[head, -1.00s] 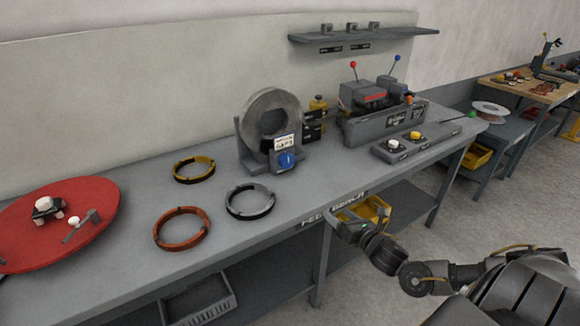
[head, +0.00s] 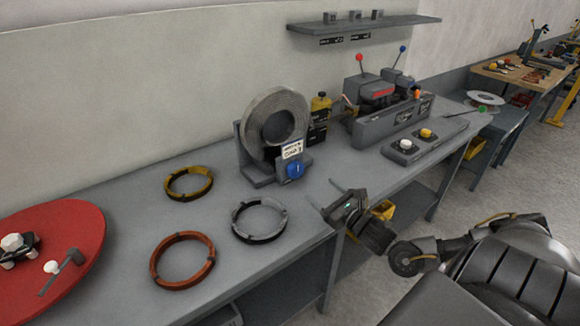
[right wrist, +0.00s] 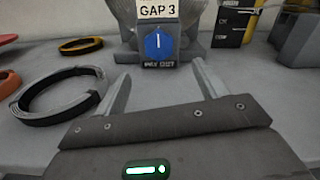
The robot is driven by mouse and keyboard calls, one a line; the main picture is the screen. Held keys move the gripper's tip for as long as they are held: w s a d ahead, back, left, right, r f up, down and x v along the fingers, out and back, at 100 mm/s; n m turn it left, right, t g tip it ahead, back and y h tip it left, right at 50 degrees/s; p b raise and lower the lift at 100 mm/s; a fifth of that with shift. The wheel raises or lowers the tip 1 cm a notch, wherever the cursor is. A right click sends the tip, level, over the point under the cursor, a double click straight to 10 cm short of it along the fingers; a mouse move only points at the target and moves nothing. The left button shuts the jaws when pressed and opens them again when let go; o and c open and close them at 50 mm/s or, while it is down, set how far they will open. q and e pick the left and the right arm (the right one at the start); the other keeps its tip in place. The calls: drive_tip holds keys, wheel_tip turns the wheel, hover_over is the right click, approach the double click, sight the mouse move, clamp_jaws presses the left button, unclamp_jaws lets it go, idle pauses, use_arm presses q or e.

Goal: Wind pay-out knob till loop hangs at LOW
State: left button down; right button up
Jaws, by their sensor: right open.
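The blue pay-out knob (head: 295,170) sits on the front of a grey stand that holds a large grey coil (head: 261,118). In the right wrist view the knob (right wrist: 159,45) shows a white pointer mark standing upright. A label reading GAP 3 (right wrist: 157,9) is above it and a PAY OUT label is below. My right gripper (head: 332,197) is open and empty at the bench's front edge, short of the knob. In the right wrist view its two fingers (right wrist: 160,80) stand on either side below the knob, apart from it. I cannot make out the loop or a LOW mark. My left gripper is not in view.
Silver-black (head: 259,222), orange (head: 183,260) and yellow (head: 189,183) rings lie on the bench left of the stand. A red disc (head: 85,225) is at far left. A machine with levers (head: 378,95) and a button box (head: 412,148) stand to the right.

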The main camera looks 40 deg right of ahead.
sight(298, 171)
drive_tip(key=shift+w, duration=0.2)
drive_tip(key=w, duration=0.2)
drive_tip(key=shift+w+a+r+p, duration=0.1)
drive_tip(key=shift+w+r+p, duration=0.15)
drive_tip(key=shift+w+p, duration=0.1)
drive_tip(key=w+p, duration=0.1)
drive_tip(key=w, duration=0.6)
drive_tip(key=shift+f, duration=0.1)
drive_tip(key=shift+w+f, duration=0.15)
drive_tip(key=shift+w, duration=0.35)
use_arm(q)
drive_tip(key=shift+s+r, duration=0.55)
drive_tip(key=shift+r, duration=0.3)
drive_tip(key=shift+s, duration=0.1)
